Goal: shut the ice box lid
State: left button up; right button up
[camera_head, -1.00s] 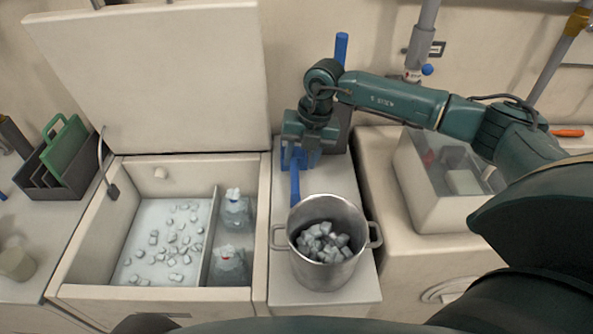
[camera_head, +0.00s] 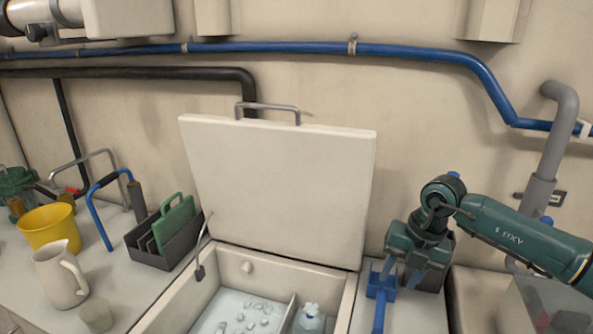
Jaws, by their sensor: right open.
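The ice box lid (camera_head: 280,185) is a pale flat panel standing open, leaning back near the wall. A grey bar handle (camera_head: 268,107) runs along its top edge. The ice box (camera_head: 172,308) is open below it, with ice pieces (camera_head: 240,318) on its pale floor, a divider and a clear bottle (camera_head: 308,320) in the right compartment. My right gripper (camera_head: 403,278) is open, pointing down to the right of the lid, close by a blue scoop-like tool (camera_head: 381,291). Whether they touch I cannot tell. My left gripper is out of view.
Left of the box, the counter holds a dark rack (camera_head: 167,243) with green boards (camera_head: 175,222), a cream jug (camera_head: 61,274), a yellow bucket (camera_head: 48,226) and a beaker (camera_head: 96,315). A blue pipe (camera_head: 300,47) runs along the wall above the lid.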

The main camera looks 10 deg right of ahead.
aim_at(298, 190)
jog(key=k+j, duration=0.1)
jog(key=j, duration=0.35)
jog(key=k+j, duration=0.1)
jog(key=j, duration=0.4)
jog(key=k+j, duration=0.1)
jog(key=j, duration=0.35)
